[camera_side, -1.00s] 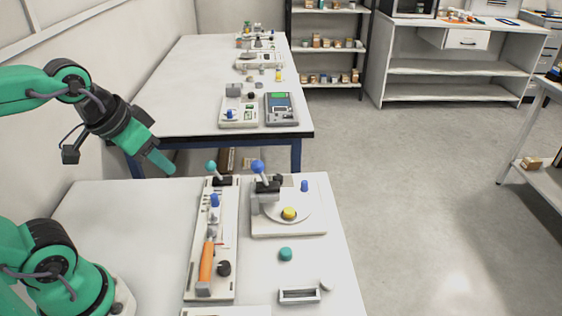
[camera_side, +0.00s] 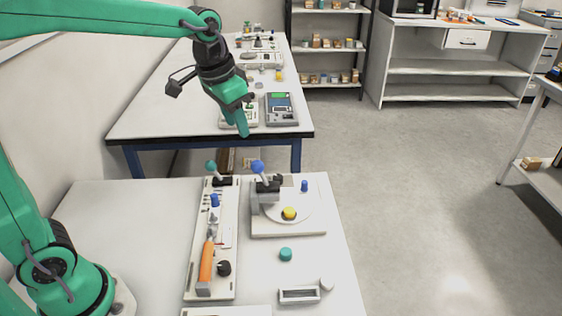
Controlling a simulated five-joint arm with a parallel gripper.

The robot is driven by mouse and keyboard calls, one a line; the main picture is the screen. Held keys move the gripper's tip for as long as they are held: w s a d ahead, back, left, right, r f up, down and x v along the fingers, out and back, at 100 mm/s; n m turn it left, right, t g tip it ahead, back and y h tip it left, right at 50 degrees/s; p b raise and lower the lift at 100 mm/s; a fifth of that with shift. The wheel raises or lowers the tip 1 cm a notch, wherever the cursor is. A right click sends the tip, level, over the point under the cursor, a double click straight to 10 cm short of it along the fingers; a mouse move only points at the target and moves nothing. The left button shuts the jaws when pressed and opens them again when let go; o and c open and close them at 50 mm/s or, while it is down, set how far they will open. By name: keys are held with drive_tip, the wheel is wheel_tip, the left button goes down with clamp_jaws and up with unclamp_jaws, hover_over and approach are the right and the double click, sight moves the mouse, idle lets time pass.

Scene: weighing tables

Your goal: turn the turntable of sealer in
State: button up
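The sealer (camera_side: 260,226) is a pale base plate on the right part of the near table. It carries a white round turntable (camera_side: 296,208) with a yellow piece (camera_side: 289,213) at its front and a blue peg (camera_side: 304,185) toward its back right. A grey block and a dark lever with a blue ball knob (camera_side: 257,167) stand at its back left. My gripper (camera_side: 243,131) is in the air, above and beyond the sealer, pointing down, and touches nothing. Its fingers appear as one narrow green tip, so I cannot tell their opening.
Left of the sealer is a long board (camera_side: 195,262) with an orange handle, a black knob and a teal ball lever. In front lie a teal cap (camera_side: 285,254), a small frame (camera_side: 299,295) and a white cap (camera_side: 327,284). The near table (camera_side: 130,215) is clear on its left.

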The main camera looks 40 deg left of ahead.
drive_tip(key=w+d+f+m+g, duration=0.1)
drive_tip(key=w+d+f+g, duration=0.15)
drive_tip(key=w+f, duration=0.55)
drive_tip(key=m, duration=0.2)
hover_over(305, 181)
drive_tip(key=shift+g, duration=0.25)
drive_tip(key=f, duration=0.7)
drive_tip(key=shift+s+a, duration=0.1)
drive_tip(key=shift+s, duration=0.15)
drive_tip(key=shift+w+f, duration=0.15)
drive_tip(key=shift+f, duration=0.2)
drive_tip(key=shift+f, duration=0.1)
drive_tip(key=shift+f, duration=3.8)
clamp_jaws()
